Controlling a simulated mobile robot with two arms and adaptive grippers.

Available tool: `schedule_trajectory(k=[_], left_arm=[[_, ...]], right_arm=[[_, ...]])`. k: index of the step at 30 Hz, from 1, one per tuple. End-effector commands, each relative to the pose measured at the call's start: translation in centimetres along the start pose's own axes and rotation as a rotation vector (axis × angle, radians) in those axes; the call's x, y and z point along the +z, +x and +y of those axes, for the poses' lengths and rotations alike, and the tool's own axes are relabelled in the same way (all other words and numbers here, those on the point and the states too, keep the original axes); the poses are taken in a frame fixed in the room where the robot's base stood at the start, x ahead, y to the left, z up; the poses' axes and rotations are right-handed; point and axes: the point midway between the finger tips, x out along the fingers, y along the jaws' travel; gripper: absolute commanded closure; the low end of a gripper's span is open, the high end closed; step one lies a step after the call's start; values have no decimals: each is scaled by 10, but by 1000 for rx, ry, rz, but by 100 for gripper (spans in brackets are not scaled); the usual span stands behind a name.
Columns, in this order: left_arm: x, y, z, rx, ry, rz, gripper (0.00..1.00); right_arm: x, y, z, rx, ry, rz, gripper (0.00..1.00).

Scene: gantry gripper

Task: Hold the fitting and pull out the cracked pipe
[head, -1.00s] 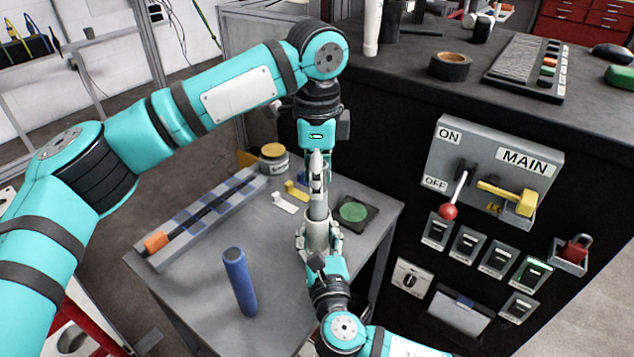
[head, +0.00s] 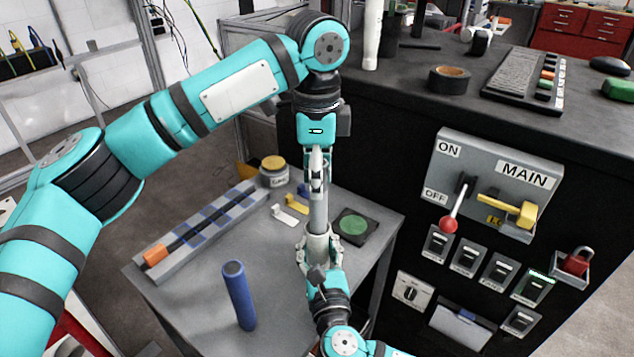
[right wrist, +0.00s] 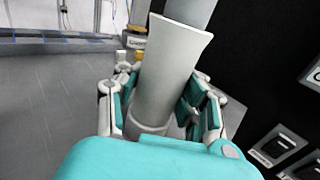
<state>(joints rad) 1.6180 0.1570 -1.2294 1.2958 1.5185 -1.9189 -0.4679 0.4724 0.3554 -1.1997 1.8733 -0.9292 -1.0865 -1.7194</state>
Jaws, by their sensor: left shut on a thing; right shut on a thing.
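The grey pipe (head: 318,213) stands upright between my two grippers. My left gripper (head: 317,182) is shut on its upper part from above. The pale fitting (head: 317,242), a sleeve around the pipe's lower end, is held by my right gripper (head: 319,262), which is shut on it above the table. I cannot make out a crack. A blue pipe (head: 239,295) stands on the table, left of the right gripper.
The grey table (head: 200,300) also bears a long checkered holder (head: 205,228) with an orange block, a yellow-lidded jar (head: 273,172) and a black pad with a green disc (head: 353,226). The black cabinet with a MAIN switch panel (head: 500,185) stands close on the right.

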Motion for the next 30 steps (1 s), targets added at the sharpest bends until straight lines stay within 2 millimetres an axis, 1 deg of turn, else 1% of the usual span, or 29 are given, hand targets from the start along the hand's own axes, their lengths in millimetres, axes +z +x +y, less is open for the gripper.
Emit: schedule_trajectory(k=[6, 19, 30], left_arm=[[0, -9, 0, -1, 1, 0, 100], [-1, -12, 0, 0, 1, 1, 100], [0, -30, 0, -1, 1, 1, 100]], right_arm=[[-2, 0, -1, -1, -2, 3, 98], [-1, 0, 0, 0, -1, 3, 98], [-1, 0, 0, 0, -1, 3, 98]])
